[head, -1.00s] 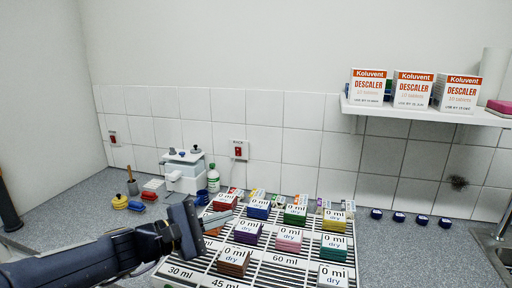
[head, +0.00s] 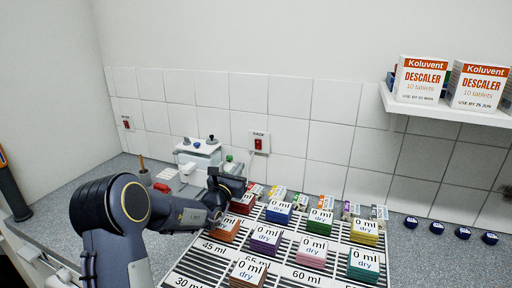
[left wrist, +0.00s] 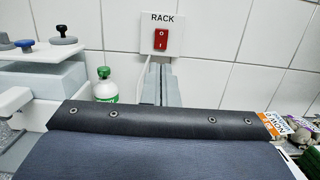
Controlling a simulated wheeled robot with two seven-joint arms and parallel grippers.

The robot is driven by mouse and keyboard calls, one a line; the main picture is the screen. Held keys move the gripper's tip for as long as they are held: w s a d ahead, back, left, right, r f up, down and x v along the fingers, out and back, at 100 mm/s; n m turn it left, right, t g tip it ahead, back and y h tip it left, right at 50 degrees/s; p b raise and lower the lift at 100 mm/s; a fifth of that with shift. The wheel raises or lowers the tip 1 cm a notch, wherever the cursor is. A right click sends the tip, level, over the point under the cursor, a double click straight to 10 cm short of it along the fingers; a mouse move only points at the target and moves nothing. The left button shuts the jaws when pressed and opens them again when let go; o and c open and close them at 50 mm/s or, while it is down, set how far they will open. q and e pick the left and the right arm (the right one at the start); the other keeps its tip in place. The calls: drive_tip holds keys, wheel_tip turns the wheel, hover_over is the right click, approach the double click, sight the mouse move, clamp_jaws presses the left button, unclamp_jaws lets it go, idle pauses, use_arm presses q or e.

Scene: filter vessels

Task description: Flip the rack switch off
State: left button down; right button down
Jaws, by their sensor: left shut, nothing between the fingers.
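The rack switch (head: 258,143) is a red rocker on a white wall plate, set on the tiles behind the rack. In the left wrist view the red rocker (left wrist: 161,39) sits under the word RACK. I cannot tell which way it is tipped. My left gripper (head: 232,179) is low in front of the wall, below and left of the switch, and apart from it. In the left wrist view its fingers (left wrist: 160,84) are together and empty, reaching toward the wall just below the plate. My right gripper is not in view.
The slatted rack (head: 192,262) holds several coloured blocks marked 0 ml dry. A white appliance (head: 198,150) and a green-capped bottle (left wrist: 105,86) stand left of the switch. Another red switch (head: 127,124) is farther left. A shelf (head: 440,112) carries descaler boxes.

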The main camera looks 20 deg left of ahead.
sight(257, 142)
use_arm(q)
drive_tip(key=shift+w, duration=0.15)
drive_tip(key=w+p, duration=0.1)
drive_tip(key=w, duration=0.3)
drive_tip(key=w+r+p, duration=0.1)
drive_tip(key=w+p, duration=0.1)
drive_tip(key=w, duration=0.2)
drive_tip(key=w+p, duration=0.1)
drive_tip(key=w, duration=0.3)
drive_tip(key=shift+w+a+r+p, duration=0.2)
drive_tip(key=shift+a+r+p, duration=0.1)
drive_tip(key=shift+a+r, duration=0.05)
drive_tip(key=shift+w, duration=0.6)
